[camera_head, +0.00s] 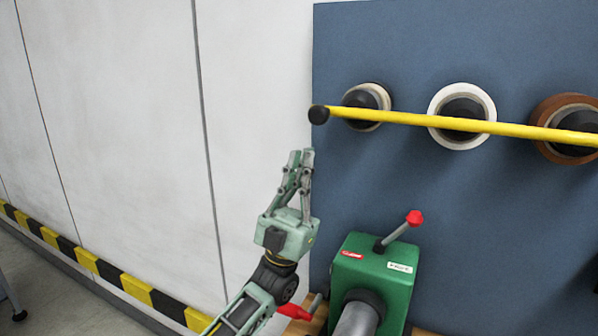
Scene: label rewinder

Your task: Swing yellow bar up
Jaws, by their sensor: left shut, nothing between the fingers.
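The yellow bar (415,120) runs nearly level across the upper right, sloping slightly down to the right. It passes in front of the rolls and ends at the left in a black knob (319,115). Its right end is outside the view. My left gripper (301,154) points up, shut and empty, a little below and left of the black knob, and appears apart from the bar. My right gripper is not in view.
A blue panel (400,190) carries a grey-beige roll (384,93), a white roll (488,104) and a brown roll (543,108) on black hubs. Below stands a green machine (352,255) with a red-knobbed lever (413,218). The white wall (110,120) at left is bare.

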